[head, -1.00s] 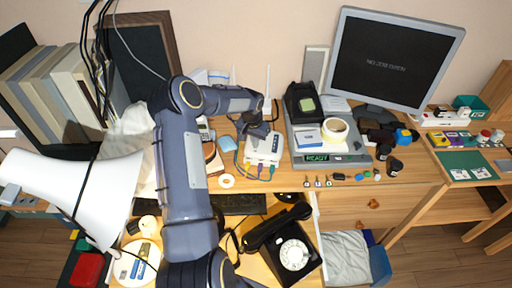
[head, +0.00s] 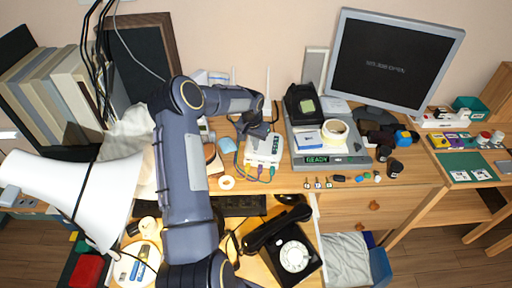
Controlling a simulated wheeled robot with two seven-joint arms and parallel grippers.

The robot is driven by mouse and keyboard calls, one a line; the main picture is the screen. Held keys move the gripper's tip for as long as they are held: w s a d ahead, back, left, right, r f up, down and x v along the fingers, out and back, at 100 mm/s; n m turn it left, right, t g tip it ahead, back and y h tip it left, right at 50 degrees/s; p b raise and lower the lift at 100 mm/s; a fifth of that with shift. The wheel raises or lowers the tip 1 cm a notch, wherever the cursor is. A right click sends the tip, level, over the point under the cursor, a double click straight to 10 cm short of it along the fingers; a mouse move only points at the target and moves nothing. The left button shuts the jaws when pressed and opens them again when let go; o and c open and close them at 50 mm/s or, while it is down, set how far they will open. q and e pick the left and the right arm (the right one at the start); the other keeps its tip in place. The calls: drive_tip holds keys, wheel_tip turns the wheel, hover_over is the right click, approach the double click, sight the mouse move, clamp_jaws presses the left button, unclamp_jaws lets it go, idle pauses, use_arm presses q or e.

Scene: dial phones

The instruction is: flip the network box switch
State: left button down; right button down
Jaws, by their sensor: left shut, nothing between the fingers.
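The network box (head: 264,147) is a small white box with two upright antennas and coloured plugs along its front edge. It stands on the wooden desk, left of the grey device with the READY display. My left gripper (head: 261,131) is shut and empty, at the top rear of the box. I cannot tell whether its fingertips touch the box. The switch is not distinguishable; the gripper hides part of the box's back. My right gripper is not in view.
A grey device (head: 343,161) with a tape roll stands close to the right of the box. A black dial phone (head: 291,251) sits lower down in front. A monitor (head: 395,58) stands at the back right. A white lampshade-like cone (head: 66,190) is at the left.

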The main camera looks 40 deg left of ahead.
sight(255, 149)
use_arm(q)
drive_tip(key=shift+r+p, duration=1.15)
drive_tip(key=shift+r, duration=1.6)
